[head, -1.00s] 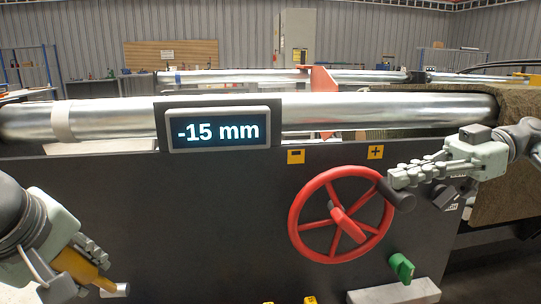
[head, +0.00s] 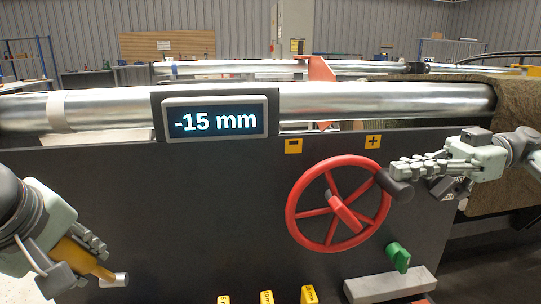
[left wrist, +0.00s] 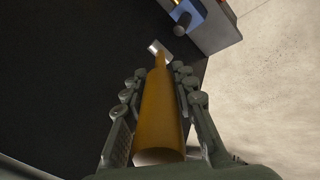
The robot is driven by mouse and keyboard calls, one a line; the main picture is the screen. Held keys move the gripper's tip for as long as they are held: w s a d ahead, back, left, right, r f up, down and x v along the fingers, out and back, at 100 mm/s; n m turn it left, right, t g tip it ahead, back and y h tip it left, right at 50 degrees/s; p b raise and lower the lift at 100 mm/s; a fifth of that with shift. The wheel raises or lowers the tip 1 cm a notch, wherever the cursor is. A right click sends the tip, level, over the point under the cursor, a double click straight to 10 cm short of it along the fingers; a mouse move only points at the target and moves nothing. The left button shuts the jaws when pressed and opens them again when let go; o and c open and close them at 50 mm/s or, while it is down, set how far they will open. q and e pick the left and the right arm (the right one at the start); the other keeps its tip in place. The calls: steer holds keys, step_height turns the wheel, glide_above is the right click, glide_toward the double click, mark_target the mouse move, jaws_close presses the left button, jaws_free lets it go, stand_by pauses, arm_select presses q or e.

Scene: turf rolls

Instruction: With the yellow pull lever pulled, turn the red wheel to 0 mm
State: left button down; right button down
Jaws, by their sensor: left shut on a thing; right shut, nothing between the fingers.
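The display (head: 215,121) on the dark panel reads -15 mm. The red wheel (head: 340,203) is on the panel's right part, with a dark grey handle knob (head: 396,187) at its upper right rim. My left gripper (head: 88,254) is shut on the yellow pull lever (head: 92,261) at the lower left; the lever also fills the middle of the left wrist view (left wrist: 158,115) between the fingers. My right gripper (head: 398,171) is shut and empty, its fingertips at the wheel's knob; whether they touch it I cannot tell.
A yellow minus tag (head: 293,146) and a yellow plus tag (head: 373,141) are above the wheel. A green knob (head: 398,257) is below right of it, over a grey ledge (head: 390,284). A turf roll (head: 508,130) lies at the right. Metal rollers (head: 385,101) run along the top.

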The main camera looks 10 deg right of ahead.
steer(key=d+f+y, duration=0.3)
steer(key=f+y, duration=0.6)
steer(key=shift+d+f, duration=0.2)
steer(key=shift+d, duration=0.05)
stand_by(0.4)
stand_by(0.4)
steer(key=d+f, duration=0.2)
steer(key=d, duration=0.7)
steer(key=shift+s+f, duration=0.1)
stand_by(0.3)
